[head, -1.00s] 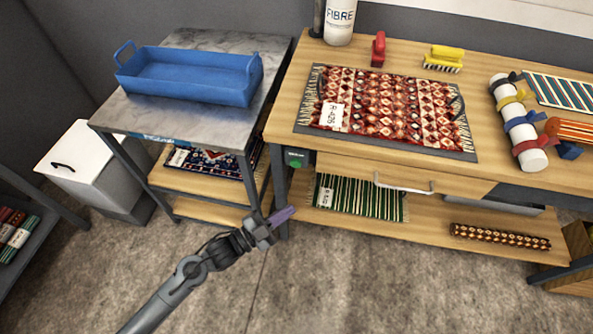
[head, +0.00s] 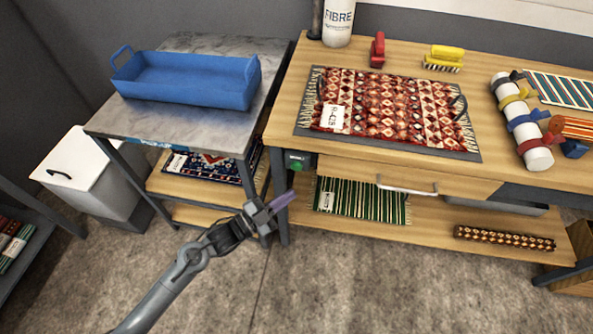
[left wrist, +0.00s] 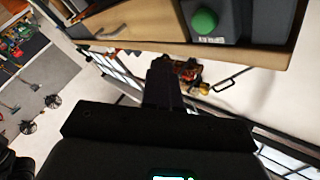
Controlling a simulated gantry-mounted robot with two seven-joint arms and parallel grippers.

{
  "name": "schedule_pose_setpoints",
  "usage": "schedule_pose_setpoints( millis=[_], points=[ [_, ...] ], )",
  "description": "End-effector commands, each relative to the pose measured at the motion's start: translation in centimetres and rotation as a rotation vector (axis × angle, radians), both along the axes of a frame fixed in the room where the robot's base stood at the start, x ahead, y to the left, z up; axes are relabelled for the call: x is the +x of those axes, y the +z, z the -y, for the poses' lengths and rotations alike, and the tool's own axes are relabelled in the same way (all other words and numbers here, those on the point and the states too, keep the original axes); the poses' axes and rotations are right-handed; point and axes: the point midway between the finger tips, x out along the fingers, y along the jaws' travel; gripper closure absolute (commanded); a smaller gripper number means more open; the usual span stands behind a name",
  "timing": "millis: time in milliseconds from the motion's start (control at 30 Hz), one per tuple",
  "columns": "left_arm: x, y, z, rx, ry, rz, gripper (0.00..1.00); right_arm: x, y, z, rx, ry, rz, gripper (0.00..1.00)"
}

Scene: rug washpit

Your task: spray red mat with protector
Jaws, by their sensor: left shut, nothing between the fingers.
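The red patterned mat (head: 390,100) with a white tag (head: 333,117) lies flat on a dark grey board (head: 303,118) on the wooden bench. A white bottle marked FIBRE (head: 338,28) stands at the back of the bench; its top is cut off by the picture edge. I cannot tell whether it holds the protector. My left gripper (head: 283,200) is shut and empty. It is in front of the bench's left leg, below the bench top and apart from the mat. In the left wrist view its dark fingers (left wrist: 161,82) are together. My right gripper is not in view.
A green button box (head: 297,160) and a drawer handle (head: 407,187) are on the bench front. A red brush (head: 378,50) and a yellow brush (head: 443,58) lie behind the mat. A blue tray (head: 185,78) sits on the left table. The floor in front is clear.

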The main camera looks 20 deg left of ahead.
Motion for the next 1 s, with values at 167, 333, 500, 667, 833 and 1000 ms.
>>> schedule_pose_setpoints(
  millis=[167, 333, 500, 667, 833, 1000],
  points=[
    [2.3, -0.3, -0.4, 0.001, 0.002, 0.004, 1.0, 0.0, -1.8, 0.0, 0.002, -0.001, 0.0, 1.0],
    [3.9, -0.1, -0.6, 0.0, 0.0, 0.0, 1.0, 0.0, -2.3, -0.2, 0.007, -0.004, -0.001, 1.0],
    [5.0, -0.1, -0.8, 0.0, 0.0, 0.0, 1.0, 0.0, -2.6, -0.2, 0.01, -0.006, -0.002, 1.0],
    [5.4, 0.0, -0.8, 0.001, 0.0, 0.001, 1.0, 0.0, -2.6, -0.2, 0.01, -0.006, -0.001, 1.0],
    [5.4, 0.0, -0.9, 0.0, 0.0, 0.0, 1.0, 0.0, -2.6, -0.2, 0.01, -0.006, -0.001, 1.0],
    [5.4, 0.0, -0.9, 0.0, 0.0, 0.0, 1.0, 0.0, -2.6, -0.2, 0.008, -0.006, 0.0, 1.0]
  ],
)
